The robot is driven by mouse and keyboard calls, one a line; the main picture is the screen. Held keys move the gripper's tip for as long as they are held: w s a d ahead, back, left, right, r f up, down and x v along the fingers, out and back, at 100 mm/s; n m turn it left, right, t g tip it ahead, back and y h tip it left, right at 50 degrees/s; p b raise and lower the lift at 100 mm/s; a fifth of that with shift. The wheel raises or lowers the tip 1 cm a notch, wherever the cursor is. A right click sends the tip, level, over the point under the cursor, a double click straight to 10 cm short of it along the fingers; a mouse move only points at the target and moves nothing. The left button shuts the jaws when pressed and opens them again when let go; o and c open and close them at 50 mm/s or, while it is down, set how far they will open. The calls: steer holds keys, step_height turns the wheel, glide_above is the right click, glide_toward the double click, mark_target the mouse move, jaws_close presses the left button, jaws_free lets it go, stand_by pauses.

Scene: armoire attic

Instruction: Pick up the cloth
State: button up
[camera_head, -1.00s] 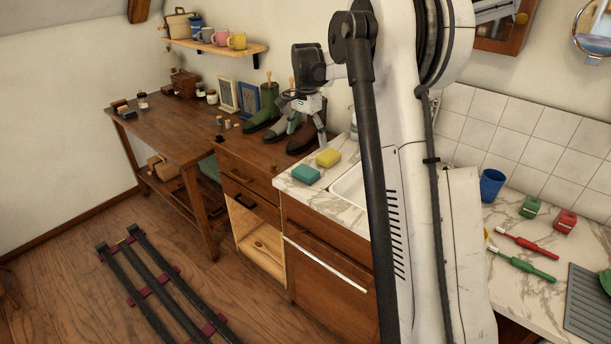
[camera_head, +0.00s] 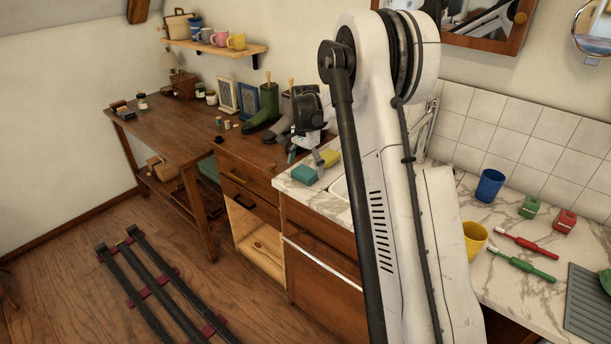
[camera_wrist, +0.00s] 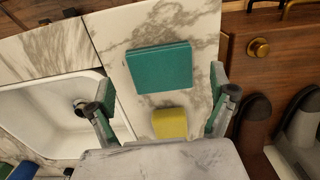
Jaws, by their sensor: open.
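A teal folded cloth (camera_head: 305,174) lies flat on the marble counter left of the sink. In the wrist view the cloth (camera_wrist: 160,67) lies between the fingers in the picture, toward the upper middle. A yellow sponge (camera_head: 330,158) lies just behind it, and it also shows in the wrist view (camera_wrist: 170,123). My gripper (camera_head: 306,156) is open and empty above the counter, near the sponge and the cloth. In the wrist view my gripper (camera_wrist: 165,96) has its two fingers spread wide on either side. Neither finger visibly touches the cloth.
The sink basin (camera_wrist: 55,115) is beside the cloth. Boots (camera_head: 264,110) stand on the wooden cabinet on the other side. On the right counter are a blue cup (camera_head: 490,186), a yellow cup (camera_head: 475,238) and toothbrushes (camera_head: 525,265).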

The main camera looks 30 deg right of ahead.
step_height(320, 180, down, 3)
steer(key=shift+r, duration=0.2)
steer(key=c, duration=1.3)
steer(key=shift+o, duration=0.2)
steer(key=shift+r, duration=0.1)
steer(key=shift+r, duration=0.45)
steer(key=r, duration=0.2)
steer(key=a+r, duration=0.1)
steer(key=shift+s+r, duration=0.1)
steer(key=shift+r, duration=0.25)
steer(key=s+a+r, duration=0.2)
steer(key=a+r, duration=0.4)
steer(key=a, duration=0.4)
steer(key=shift+s+a+r, duration=0.2)
steer(key=shift+s, duration=0.2)
